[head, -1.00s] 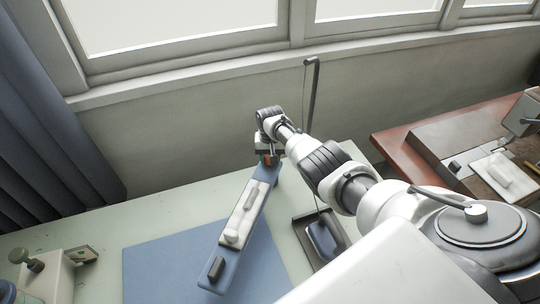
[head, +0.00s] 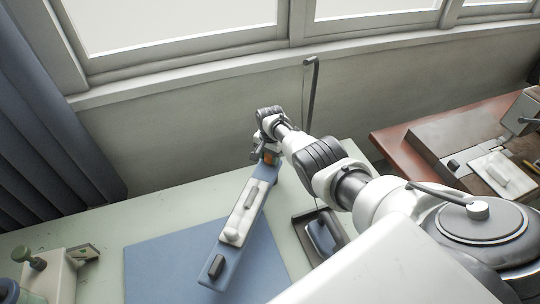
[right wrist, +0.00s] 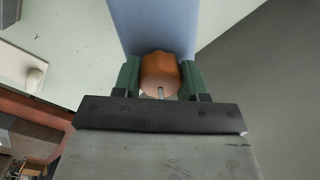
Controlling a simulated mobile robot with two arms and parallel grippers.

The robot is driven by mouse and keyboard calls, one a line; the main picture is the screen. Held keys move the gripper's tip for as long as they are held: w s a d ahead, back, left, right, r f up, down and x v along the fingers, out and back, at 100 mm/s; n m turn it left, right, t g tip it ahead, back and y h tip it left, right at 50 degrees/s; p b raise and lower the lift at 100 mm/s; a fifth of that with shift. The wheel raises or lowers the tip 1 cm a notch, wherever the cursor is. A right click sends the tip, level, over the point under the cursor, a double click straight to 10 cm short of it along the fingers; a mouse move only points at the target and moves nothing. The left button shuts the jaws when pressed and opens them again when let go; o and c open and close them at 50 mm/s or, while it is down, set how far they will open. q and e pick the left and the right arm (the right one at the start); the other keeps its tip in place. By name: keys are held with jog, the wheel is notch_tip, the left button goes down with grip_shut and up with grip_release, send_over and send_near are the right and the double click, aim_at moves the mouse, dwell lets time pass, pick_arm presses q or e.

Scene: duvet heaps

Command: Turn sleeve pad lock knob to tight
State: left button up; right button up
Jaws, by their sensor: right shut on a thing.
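The lock knob (right wrist: 160,75) is orange and rounded, with a pale line on its face. In the right wrist view it sits between the two green fingers of my right gripper (right wrist: 160,78), which is shut on it. The line points down in that view. The knob is at the far end of the blue sleeve pad (head: 231,255). In the head view my right gripper (head: 268,157) reaches the pad's far end, and a bit of orange shows there. My left gripper is not in view.
The pad carries a white fitting (head: 241,216) and a dark block (head: 216,267). A blue mat (head: 160,270) lies under it on the pale green table. An iron-like item on a dark tray (head: 323,236) stands to the right. A clamp-like device (head: 50,272) is at left.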

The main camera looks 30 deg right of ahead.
jog(key=shift+w+r, duration=0.15)
jog(key=shift+r, duration=0.05)
jog(key=o, duration=0.9)
jog(key=shift+f, duration=0.1)
jog(key=shift+r+p, duration=0.3)
jog(key=shift+r, duration=0.05)
notch_tip(320, 180, up, 4)
jog(key=shift+r+p, duration=0.2)
jog(key=shift+p, duration=0.9)
notch_tip(320, 180, up, 6)
jog(key=shift+f, duration=0.15)
